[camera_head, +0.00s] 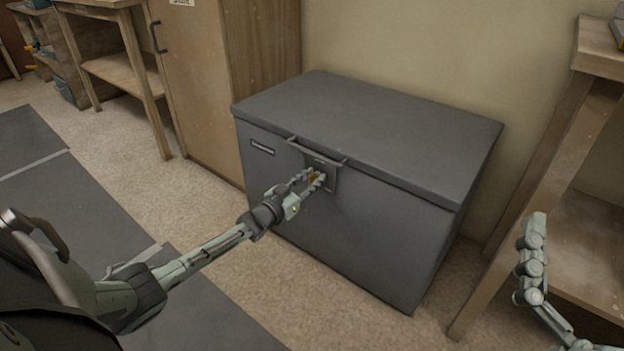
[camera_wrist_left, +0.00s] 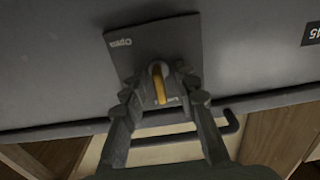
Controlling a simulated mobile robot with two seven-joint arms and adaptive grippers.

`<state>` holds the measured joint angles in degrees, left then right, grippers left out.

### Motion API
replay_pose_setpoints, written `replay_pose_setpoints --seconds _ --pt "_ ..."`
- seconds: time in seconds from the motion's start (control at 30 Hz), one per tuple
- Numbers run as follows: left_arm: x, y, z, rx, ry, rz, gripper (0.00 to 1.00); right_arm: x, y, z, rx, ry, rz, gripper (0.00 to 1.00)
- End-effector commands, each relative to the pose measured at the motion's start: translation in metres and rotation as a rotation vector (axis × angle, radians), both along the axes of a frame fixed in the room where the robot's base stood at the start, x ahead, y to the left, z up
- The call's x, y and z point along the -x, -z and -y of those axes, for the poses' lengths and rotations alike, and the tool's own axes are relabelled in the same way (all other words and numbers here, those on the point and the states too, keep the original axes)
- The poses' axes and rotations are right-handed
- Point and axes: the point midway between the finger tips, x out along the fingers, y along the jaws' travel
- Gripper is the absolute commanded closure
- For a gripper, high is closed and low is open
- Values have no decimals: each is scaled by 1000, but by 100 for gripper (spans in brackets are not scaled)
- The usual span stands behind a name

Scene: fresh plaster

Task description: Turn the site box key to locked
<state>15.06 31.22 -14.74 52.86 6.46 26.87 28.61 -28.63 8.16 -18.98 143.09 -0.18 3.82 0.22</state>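The grey site box (camera_head: 370,225) stands shut against the wall in the head view. A dark lock plate (camera_head: 329,183) sits on its front, below the lid handle. The plate (camera_wrist_left: 185,35) fills the middle of the left wrist view, with the word "Open" at one corner; another label is mostly hidden. The yellow key (camera_wrist_left: 159,86) is in the plate, its bar pointing down in that view. My left gripper (camera_wrist_left: 160,92) has a finger on each side of the key, with visible gaps. Part of my right arm (camera_head: 532,262) shows at right; its gripper's state is unclear.
A bar handle (camera_head: 316,150) runs along the lid edge just above the plate. A wooden cabinet (camera_head: 205,75) stands left of the box and a wooden bench (camera_head: 560,130) at right. Carpet (camera_head: 290,285) in front of the box is clear.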

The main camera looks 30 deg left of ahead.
Motion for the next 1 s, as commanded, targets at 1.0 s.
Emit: replay_pose_setpoints --seconds 1.0 --pt "117 0 -9 -1 0 0 71 0 0 0 2 0 0 0"
